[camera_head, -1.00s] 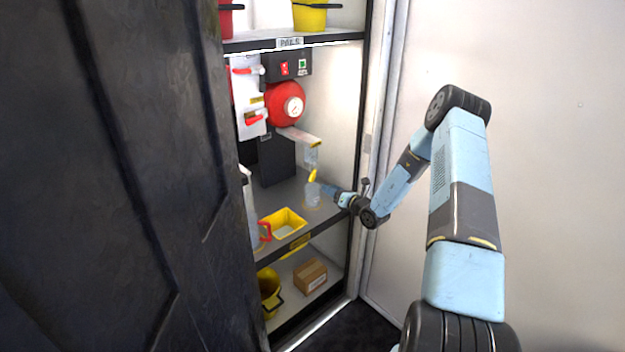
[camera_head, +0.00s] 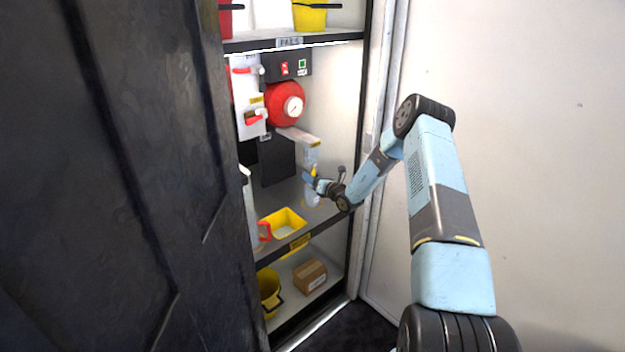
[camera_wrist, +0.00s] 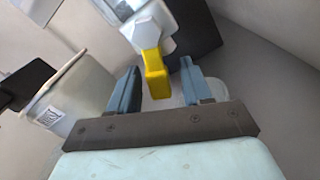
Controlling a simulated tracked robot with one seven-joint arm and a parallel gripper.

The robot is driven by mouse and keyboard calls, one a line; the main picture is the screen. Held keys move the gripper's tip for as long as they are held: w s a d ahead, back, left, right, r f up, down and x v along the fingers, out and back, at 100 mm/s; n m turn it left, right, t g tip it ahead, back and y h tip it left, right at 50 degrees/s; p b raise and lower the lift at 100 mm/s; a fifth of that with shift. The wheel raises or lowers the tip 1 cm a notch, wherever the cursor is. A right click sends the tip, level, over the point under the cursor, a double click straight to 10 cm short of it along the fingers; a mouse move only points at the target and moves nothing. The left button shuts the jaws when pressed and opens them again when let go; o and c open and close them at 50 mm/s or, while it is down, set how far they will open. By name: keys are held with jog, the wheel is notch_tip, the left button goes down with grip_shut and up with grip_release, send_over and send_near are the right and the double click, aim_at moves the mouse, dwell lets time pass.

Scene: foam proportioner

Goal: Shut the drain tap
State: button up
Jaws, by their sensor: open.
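The yellow lever of the drain tap (camera_wrist: 154,72) stands between my two blue fingers in the wrist view, with a pale hexagonal fitting (camera_wrist: 146,32) above it. My gripper (camera_wrist: 160,68) is open, with a finger on each side of the lever and a visible gap to each. In the head view my gripper (camera_head: 308,180) is inside the cabinet, at the lever's lower end. Only a bit of the yellow lever (camera_head: 314,168) shows there, below the pale pipe end (camera_head: 311,154). The lever's exact angle is hard to tell.
A clear container (camera_head: 312,197) stands just below my gripper. A pale, labelled vessel (camera_wrist: 68,92) is close to the left finger. The dark door (camera_head: 110,180) fills the left.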

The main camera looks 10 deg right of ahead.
jog(key=shift+c, duration=0.5)
grip_shut()
